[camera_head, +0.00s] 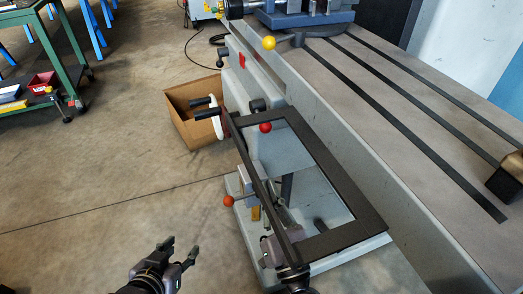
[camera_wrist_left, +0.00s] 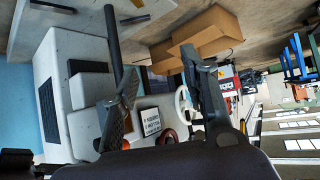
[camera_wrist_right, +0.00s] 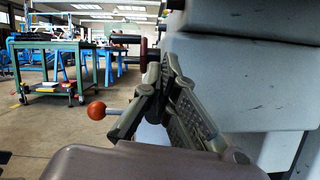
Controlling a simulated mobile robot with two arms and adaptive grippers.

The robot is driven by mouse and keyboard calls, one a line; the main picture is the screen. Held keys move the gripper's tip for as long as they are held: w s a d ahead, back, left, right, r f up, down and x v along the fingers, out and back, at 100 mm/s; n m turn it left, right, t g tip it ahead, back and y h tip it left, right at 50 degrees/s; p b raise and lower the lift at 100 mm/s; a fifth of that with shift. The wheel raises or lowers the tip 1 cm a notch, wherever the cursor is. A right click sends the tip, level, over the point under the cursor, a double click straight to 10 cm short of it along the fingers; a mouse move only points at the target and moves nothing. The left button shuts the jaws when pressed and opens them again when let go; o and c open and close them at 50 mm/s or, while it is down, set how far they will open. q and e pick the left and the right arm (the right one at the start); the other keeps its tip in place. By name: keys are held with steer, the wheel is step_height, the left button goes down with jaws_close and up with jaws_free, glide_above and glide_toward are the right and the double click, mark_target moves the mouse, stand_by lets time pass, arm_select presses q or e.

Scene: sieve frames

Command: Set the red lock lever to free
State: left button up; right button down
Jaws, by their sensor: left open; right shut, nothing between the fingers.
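A red ball-ended lever (camera_head: 229,200) sticks out to the left of the machine's side, below the black frame. A red ball on a thin rod also shows in the right wrist view (camera_wrist_right: 96,110), left of the fingers; the rod's inner end is hidden by a finger. A second red ball (camera_head: 265,127) is higher, at the frame's upper edge. My right gripper (camera_head: 268,205) is shut and empty, close to the lower lever and partly hidden by the frame; contact cannot be told. My left gripper (camera_head: 180,248) is open and empty, over the floor to the left.
The black rectangular frame (camera_head: 350,236) stands out beside the machine's long slotted table (camera_head: 400,100). Black handles (camera_head: 207,113) and a cardboard box (camera_head: 180,98) are behind the lever. A yellow ball (camera_head: 268,43) is on the machine above.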

steer(key=p+x, duration=0.1)
steer(key=x, duration=0.6)
steer(key=shift+w+r, duration=0.25)
steer(key=shift+r, duration=0.05)
steer(key=shift+s+d+r+p, duration=0.1)
steer(key=shift+s+r+p, duration=0.05)
steer(key=shift+r+p, duration=0.35)
steer(key=shift+s+d+r+p, duration=0.15)
steer(key=shift+r+p, duration=0.2)
steer(key=shift+r, duration=0.3)
arm_select(q)
steer(key=s+a+f+g, duration=0.2)
steer(key=s+g, duration=0.1)
steer(key=s, duration=0.2)
steer(key=s+a+f+g+y, duration=0.1)
steer(key=s+f+g, duration=0.1)
steer(key=s, duration=0.4)
steer(key=shift+a+g+y, duration=0.3)
steer(key=shift+a+g, duration=0.05)
steer(key=shift+g, duration=0.35)
arm_select(e)
steer(key=shift+d+r, duration=0.15)
steer(key=shift+r, duration=0.35)
arm_select(q)
steer(key=shift+r+p, duration=0.1)
steer(key=shift+p, duration=0.2)
